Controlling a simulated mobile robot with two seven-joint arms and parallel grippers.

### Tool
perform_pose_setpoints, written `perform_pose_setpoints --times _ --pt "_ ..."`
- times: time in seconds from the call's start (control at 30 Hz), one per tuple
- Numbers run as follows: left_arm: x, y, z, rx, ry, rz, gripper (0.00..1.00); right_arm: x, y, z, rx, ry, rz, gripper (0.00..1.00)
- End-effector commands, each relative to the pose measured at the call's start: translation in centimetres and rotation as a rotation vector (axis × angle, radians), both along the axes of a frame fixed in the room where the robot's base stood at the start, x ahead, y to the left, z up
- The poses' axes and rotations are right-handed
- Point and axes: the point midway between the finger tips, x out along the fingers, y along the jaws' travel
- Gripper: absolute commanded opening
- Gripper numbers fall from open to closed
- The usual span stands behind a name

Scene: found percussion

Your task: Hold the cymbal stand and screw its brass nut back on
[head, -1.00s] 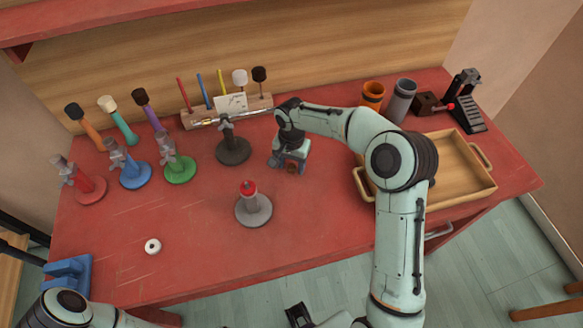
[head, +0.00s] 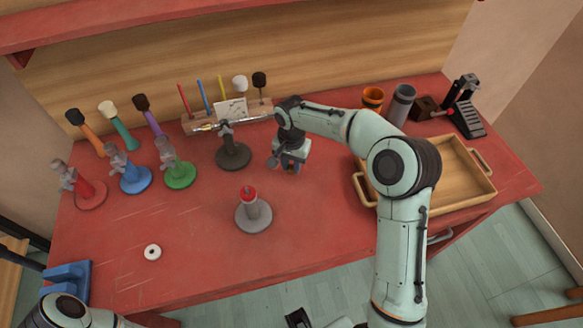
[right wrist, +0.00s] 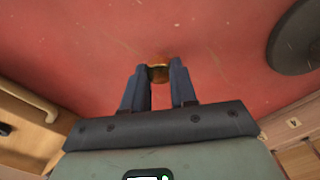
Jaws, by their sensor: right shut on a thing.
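A stand with a round grey base (head: 254,216) and a short post with a red top (head: 248,193) stands upright on the red table, in the middle front of the head view. My right gripper (head: 287,168) is behind it and to its right, apart from it and low over the table. In the right wrist view its fingertips are shut on a small brass nut (right wrist: 158,73). The nut is too small to make out in the head view.
A dark stand (head: 234,155) with a rod across its top is left of my right gripper. Red, blue and green stands (head: 180,175) are farther left. A wooden tray (head: 478,190) lies at right. A white ring (head: 152,252) lies front left, with clear table around it.

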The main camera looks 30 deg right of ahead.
Motion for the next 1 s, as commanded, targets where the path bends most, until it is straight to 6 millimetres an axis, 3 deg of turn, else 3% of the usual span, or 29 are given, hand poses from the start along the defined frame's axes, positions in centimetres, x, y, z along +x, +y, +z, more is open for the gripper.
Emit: perform_pose_setpoints --times 0.4,0.6,0.8,1.0 --pt "0.8 0.0 1.7 0.000 -0.009 0.000 0.68 0.2 0.1 11.3 0.000 -0.006 0.000 0.00" --pt "1.4 0.0 2.6 0.000 -0.016 0.000 0.68 0.1 0.0 15.6 0.001 -0.004 0.000 0.00" --pt "1.7 0.0 3.1 0.000 -0.019 0.000 0.68 0.0 0.0 17.5 0.001 -0.002 0.000 0.00" --pt "1.7 0.0 3.1 0.000 -0.019 0.000 0.68 0.0 0.0 17.7 0.001 0.001 0.000 0.00"
